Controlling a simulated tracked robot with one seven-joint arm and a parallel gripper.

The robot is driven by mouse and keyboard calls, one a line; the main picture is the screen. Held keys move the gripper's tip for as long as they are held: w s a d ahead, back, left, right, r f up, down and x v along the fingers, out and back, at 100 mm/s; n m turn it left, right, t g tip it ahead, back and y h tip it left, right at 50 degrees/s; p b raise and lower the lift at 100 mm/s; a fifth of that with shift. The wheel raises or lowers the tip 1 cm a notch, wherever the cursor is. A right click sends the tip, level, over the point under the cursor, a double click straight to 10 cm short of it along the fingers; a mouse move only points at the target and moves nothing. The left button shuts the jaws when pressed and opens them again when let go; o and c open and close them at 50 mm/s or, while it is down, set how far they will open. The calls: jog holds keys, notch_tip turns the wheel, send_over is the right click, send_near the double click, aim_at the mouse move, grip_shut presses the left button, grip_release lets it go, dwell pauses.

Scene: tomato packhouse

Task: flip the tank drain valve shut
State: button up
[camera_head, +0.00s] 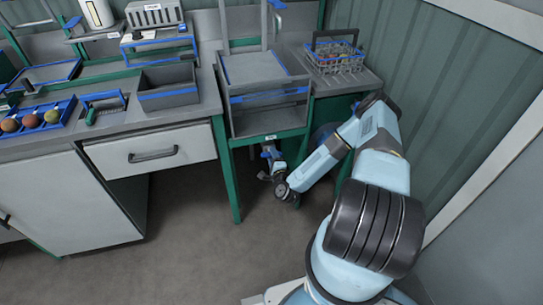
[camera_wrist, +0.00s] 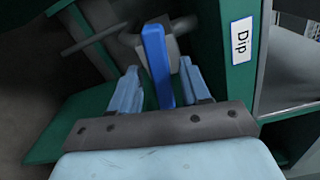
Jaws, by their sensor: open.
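The drain valve's blue lever (camera_wrist: 157,62) stands between the two light-blue fingers of my gripper (camera_wrist: 160,82) in the wrist view. The fingers are open, with a gap visible on each side of the lever. A grey valve body (camera_wrist: 174,50) and a grey pipe lie behind the lever. In the head view my gripper (camera_head: 268,170) is low under the front of the dip tank (camera_head: 268,118), close to the blue lever (camera_head: 266,155). The valve is small there and partly hidden by my gripper.
A green frame post with a "Dip" label (camera_wrist: 241,42) is close to the right of the fingers. The tank's green leg (camera_head: 226,170) stands left of my gripper. A wire basket (camera_head: 335,55) sits on the bench at right. The floor in front is clear.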

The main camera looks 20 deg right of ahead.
jog(key=shift+w, duration=0.6)
jog(key=shift+c, duration=0.4)
grip_shut()
